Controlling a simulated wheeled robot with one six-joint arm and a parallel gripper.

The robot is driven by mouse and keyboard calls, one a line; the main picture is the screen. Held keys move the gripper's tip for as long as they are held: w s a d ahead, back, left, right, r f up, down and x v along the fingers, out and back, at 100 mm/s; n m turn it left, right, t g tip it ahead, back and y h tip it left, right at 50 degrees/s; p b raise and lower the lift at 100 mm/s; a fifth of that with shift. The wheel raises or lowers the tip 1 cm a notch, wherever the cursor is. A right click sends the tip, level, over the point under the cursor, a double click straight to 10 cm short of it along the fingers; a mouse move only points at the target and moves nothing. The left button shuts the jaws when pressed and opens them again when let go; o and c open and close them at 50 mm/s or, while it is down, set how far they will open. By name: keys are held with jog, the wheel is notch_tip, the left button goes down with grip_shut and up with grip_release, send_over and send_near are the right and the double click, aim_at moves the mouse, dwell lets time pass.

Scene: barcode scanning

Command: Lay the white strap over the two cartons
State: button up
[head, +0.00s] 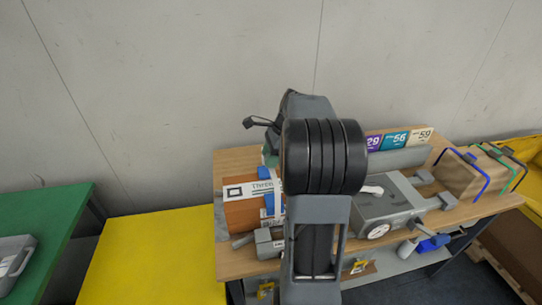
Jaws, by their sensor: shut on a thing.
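An orange-brown carton (243,217) stands at the left of the wooden bench. A white printed band (236,191) crosses its upper part, with blue pieces (266,173) beside it. I cannot tell whether this band is the strap or a label. A second carton is not clearly seen; my arm hides what lies directly behind it. My arm rises through the middle of the view, and its upper end reaches away behind the black joint. My gripper and anything in it are hidden behind the arm.
A grey machine with a round dial (378,230) stands right of my arm. A brown box (466,180) with blue and green frames is at the bench's right end. Number cards (395,140) stand behind. A yellow surface (150,255) and green table (45,215) lie left.

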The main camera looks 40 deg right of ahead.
jog(key=shift+f+b, duration=1.95)
jog(key=shift+f, duration=2.3)
jog(key=o, duration=1)
jog(key=p+v, duration=0.1)
jog(key=v, duration=1.2)
jog(key=shift+s+d+r, duration=0.1)
jog(key=shift+d+r, duration=0.1)
jog(key=shift+r, duration=0.15)
